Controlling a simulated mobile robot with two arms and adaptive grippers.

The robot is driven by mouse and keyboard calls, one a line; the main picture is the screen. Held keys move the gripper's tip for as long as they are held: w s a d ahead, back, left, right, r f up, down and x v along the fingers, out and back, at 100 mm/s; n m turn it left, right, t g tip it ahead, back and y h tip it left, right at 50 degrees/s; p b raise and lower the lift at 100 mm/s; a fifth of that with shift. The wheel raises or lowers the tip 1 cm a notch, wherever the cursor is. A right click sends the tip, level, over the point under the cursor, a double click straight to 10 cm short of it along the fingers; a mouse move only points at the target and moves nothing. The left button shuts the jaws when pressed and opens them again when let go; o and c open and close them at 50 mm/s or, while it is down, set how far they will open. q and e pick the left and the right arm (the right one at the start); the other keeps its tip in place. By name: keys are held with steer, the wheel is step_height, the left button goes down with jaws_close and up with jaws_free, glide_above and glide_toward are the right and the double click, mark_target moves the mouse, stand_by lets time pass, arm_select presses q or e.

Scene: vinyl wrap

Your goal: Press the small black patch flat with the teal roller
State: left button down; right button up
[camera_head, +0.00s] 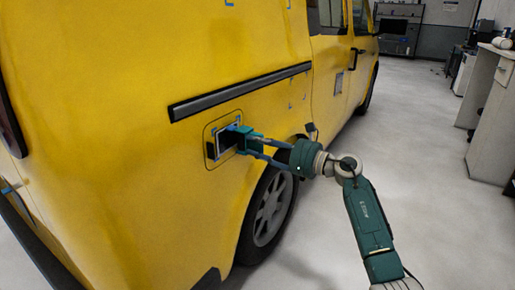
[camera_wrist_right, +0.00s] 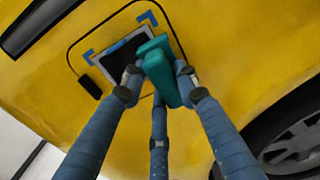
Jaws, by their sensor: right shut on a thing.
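The black patch (camera_head: 227,139) is on the side of the yellow van, inside a rounded outline behind the rear wheel. It also shows in the right wrist view (camera_wrist_right: 120,58), with blue corner marks around it and a light edge. My right gripper (camera_head: 250,143) is shut on the teal roller (camera_wrist_right: 160,70) and holds it at the patch. The roller covers the patch's right part; I cannot tell whether it touches the surface. My left gripper is not in view.
The yellow van (camera_head: 130,60) fills the left side, with a dark trim strip (camera_head: 240,92) above the patch and the rear wheel (camera_head: 268,207) below right. A white cabinet (camera_head: 492,120) stands at the right. The grey floor between is clear.

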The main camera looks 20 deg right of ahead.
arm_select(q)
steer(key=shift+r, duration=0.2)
arm_select(e)
steer(key=shift+s+d, duration=0.35)
steer(key=shift+d, duration=0.05)
steer(key=v, duration=0.2)
steer(key=shift+s+d, duration=0.25)
steer(key=shift+v, duration=0.8)
steer(key=shift+s+d+b, duration=0.35)
steer(key=shift+s+d, duration=0.05)
steer(key=shift+s, duration=0.15)
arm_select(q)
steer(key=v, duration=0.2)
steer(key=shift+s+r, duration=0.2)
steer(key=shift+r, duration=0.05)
arm_select(e)
steer(key=shift+s, duration=0.15)
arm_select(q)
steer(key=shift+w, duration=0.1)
arm_select(e)
steer(key=shift+d, duration=0.1)
